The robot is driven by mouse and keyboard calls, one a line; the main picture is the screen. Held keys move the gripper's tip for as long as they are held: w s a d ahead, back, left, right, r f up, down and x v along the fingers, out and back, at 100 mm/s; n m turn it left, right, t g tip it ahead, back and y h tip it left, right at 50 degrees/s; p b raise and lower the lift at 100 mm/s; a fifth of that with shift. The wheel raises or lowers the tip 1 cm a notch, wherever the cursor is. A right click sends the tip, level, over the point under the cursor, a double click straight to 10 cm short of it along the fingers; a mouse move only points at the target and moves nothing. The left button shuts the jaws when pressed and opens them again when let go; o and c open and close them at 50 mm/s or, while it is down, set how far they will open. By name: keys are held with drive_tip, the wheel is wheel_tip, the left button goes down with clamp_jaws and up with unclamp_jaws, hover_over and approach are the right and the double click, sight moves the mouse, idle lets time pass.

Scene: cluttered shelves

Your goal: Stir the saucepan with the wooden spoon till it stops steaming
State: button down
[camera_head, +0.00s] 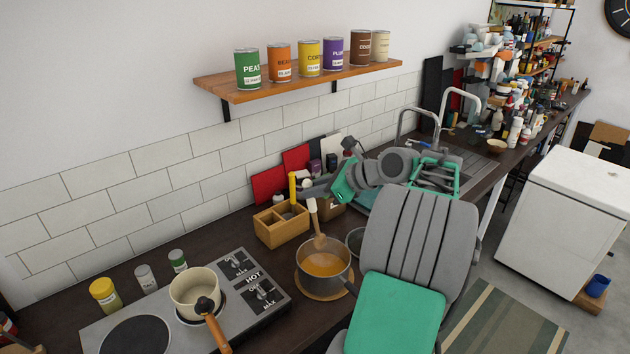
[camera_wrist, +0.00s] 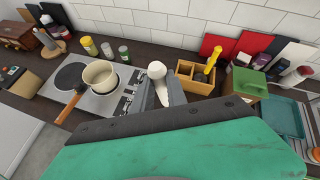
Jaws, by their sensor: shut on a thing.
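A grey pan (camera_head: 337,281) with orange contents stands on a round wooden board (camera_head: 318,296) right of the hob; no steam shows over it. The wooden spoon (camera_head: 316,222) leans in this pan, its tan lower end at the far inner side and its pale handle up. My gripper (camera_head: 313,190) is at the top of the handle. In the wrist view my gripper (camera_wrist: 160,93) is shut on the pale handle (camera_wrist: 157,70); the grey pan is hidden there. A cream saucepan (camera_head: 194,287) with a wooden handle sits on the hob; it also shows in the wrist view (camera_wrist: 100,75).
A wooden caddy (camera_head: 281,231) with a yellow-handled item stands just behind the grey pan. Small jars (camera_head: 145,277) line the back of the hob (camera_head: 243,308). A shelf of cans (camera_head: 315,81) hangs above. The sink and taps (camera_head: 440,120) lie beyond my arm.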

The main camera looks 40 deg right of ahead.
sight(315, 223)
drive_tip(key=shift+d+f+b, duration=0.2)
drive_tip(key=shift+f, duration=1.75)
drive_tip(key=shift+d+f+b, duration=0.2)
drive_tip(key=shift+f, duration=1.75)
drive_tip(key=shift+d+f+b, duration=0.2)
drive_tip(key=shift+f, duration=1.75)
